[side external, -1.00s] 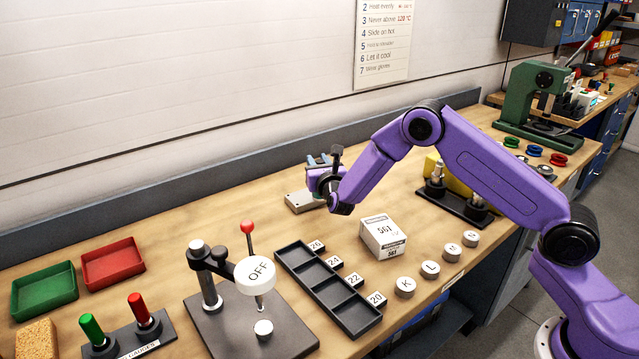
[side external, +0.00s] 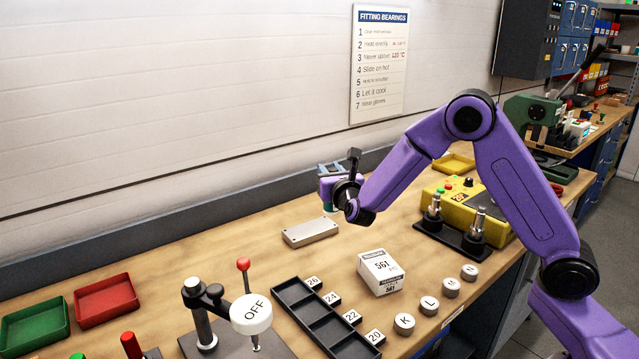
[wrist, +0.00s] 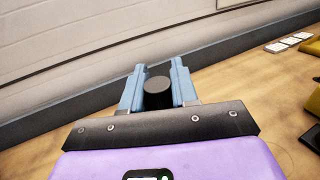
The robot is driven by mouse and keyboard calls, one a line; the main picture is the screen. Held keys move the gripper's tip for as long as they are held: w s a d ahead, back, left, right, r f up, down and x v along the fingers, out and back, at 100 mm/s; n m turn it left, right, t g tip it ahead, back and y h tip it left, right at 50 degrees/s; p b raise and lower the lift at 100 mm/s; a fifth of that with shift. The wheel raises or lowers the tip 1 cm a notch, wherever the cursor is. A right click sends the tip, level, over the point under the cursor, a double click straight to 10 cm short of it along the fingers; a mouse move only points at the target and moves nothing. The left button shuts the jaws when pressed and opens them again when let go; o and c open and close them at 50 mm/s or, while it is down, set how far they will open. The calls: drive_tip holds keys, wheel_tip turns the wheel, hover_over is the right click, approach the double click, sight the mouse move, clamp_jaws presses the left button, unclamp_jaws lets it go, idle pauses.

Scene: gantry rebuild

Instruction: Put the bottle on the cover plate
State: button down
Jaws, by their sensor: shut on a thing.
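My gripper (side external: 326,172) is shut on the bottle, seen from above as a round black cap (wrist: 158,84) between the blue fingers in the wrist view. In the side view a small teal part of the bottle (side external: 329,207) shows below the gripper; the rest is hidden by my wrist. The cover plate (side external: 310,233) is a flat grey metal block lying on the bench, nearer the camera and slightly left of the bottle. The plate's top is bare. I cannot tell whether the bottle's base touches the bench.
A white box (side external: 381,272) and a black compartment tray (side external: 326,329) stand in front. A yellow control box (side external: 465,210) and a dark stand with metal posts (side external: 452,238) are to the right. A red tray (side external: 107,300) lies left. Bench around the plate is clear.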

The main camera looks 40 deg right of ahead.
drive_tip(key=s+r, duration=0.3)
drive_tip(key=s, duration=0.4)
drive_tip(key=w+f+m+g+h, duration=0.4)
drive_tip(key=w+h, duration=0.2)
drive_tip(key=w, duration=0.5)
drive_tip(key=w+f, duration=0.5)
drive_tip(key=f, duration=0.3)
drive_tip(key=shift+d+f, duration=0.2)
drive_tip(key=shift+d, duration=0.05)
drive_tip(key=shift+f, duration=0.1)
drive_tip(key=c, duration=0.9)
unclamp_jaws()
drive_tip(key=shift+o, duration=0.2)
